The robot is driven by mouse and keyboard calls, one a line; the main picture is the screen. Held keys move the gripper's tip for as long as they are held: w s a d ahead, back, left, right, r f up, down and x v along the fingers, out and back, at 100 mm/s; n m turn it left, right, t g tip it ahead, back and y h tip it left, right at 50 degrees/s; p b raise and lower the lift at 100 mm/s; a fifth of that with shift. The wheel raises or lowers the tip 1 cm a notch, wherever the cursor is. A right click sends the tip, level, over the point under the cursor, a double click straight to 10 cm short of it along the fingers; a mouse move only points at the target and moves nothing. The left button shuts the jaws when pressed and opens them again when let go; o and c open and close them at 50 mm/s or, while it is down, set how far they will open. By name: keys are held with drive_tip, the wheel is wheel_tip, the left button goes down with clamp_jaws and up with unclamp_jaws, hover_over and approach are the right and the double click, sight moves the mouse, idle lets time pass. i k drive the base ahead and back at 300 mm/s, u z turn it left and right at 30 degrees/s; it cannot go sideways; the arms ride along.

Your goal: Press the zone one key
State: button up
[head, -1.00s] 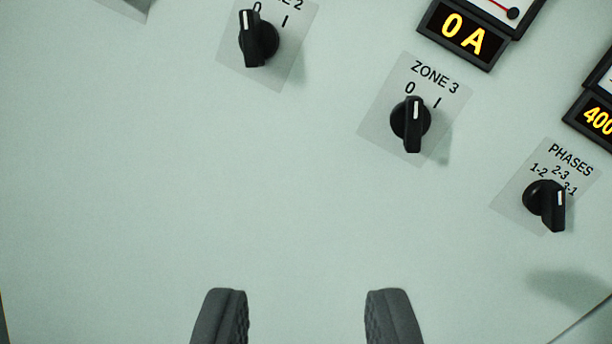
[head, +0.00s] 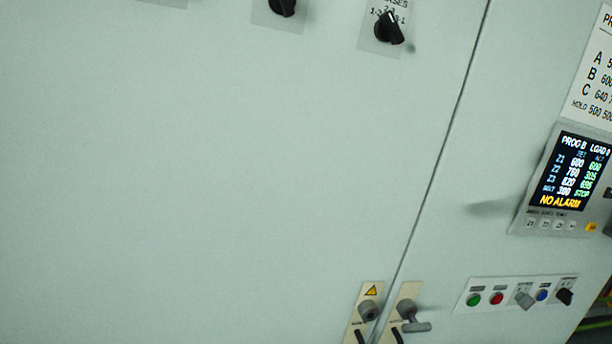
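A controller panel (head: 522,217) with a lit screen (head: 571,175) is at the right of the head view. The screen reads PROG B, LOAD, rows Z1, Z2, Z3 and a fourth row, and NO ALARM in yellow. Below it is a row of small pale keys. The leftmost key (head: 530,223) seems to be marked Z1, but the lettering is too small to be sure. A yellow key (head: 591,227) ends the row. My gripper is out of view, so its opening and distance from the keys cannot be told.
A pale cabinet door (head: 200,180) fills the left. Two latches (head: 368,311) (head: 407,310) flank the door seam. A button strip (head: 517,294) lies below the controller, and the PHASES knob (head: 388,28) is at the top. A printed card (head: 596,75) is cut off at right.

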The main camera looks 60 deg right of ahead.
sight(529, 222)
drive_tip(key=u, duration=0.45)
drive_tip(key=i, duration=0.05)
drive_tip(key=z, duration=3.2)
